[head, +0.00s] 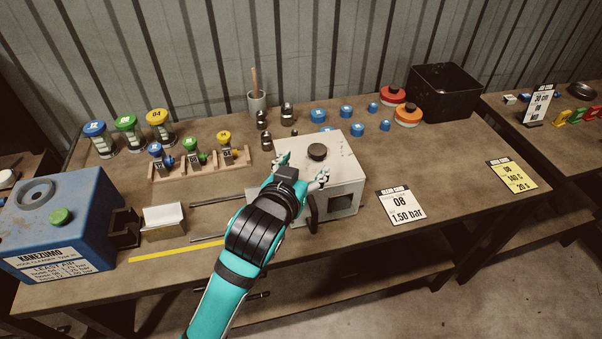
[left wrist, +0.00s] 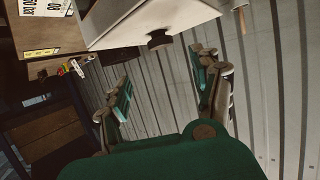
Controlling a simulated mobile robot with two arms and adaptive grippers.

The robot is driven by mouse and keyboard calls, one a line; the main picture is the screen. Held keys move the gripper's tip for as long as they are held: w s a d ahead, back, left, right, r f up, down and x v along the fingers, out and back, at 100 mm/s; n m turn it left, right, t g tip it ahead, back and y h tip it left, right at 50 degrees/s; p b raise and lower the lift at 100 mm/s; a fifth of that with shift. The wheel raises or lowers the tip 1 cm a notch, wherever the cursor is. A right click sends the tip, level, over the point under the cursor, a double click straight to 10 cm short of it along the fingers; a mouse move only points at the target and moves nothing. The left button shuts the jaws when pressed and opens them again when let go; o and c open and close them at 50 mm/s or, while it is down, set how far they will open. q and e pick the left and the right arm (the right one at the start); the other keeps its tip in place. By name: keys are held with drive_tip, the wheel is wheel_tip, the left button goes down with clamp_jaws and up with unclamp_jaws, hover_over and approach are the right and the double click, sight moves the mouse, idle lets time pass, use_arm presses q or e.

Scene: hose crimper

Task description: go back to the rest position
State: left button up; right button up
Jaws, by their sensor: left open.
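My left gripper (head: 302,168) is open, with its fingers spread and nothing between them. In the head view it overlaps the left part of the white box (head: 345,160) with a black knob (head: 317,152) on top. My left gripper shows in the left wrist view too (left wrist: 165,82), with its two fingers apart. The white box also shows there (left wrist: 130,20), beyond the fingers, and its knob (left wrist: 159,40) is in front of the grey wall. I cannot tell whether the gripper touches the box. My right gripper is not in view.
The blue machine (head: 68,225) stands at the left of the workbench (head: 440,170). A wooden rack (head: 200,165), several coloured-lid jars, small blue caps, a black bin (head: 446,92) and a 1.50 bar card (head: 401,207) are around. The bench's right front is mostly clear.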

use_arm(q)
drive_tip(key=shift+v, duration=0.75)
drive_tip(key=s+a+f+n+g+y, duration=0.1)
drive_tip(key=s+a+f+g, duration=0.2)
drive_tip(key=s+a+f, duration=0.3)
drive_tip(key=s+a+f+g+y, duration=0.15)
drive_tip(key=s+a+f, duration=0.25)
drive_tip(key=f, duration=0.4)
drive_tip(key=s+a+f+g+y, duration=0.1)
drive_tip(key=s+a+f+g, duration=0.25)
drive_tip(key=s, duration=0.35)
drive_tip(key=s+a+f+g, duration=0.2)
drive_tip(key=s+a+f, duration=0.15)
drive_tip(key=s, duration=0.45)
wheel_tip(320, 180, down, 27)
drive_tip(key=g+b, duration=0.1)
drive_tip(key=b, duration=0.1)
drive_tip(key=s+a+f+g+b, duration=0.1)
drive_tip(key=s+a+f, duration=0.2)
drive_tip(key=s+f, duration=1.4)
drive_tip(key=shift+s+a+f, duration=0.2)
drive_tip(key=shift+f, duration=0.35)
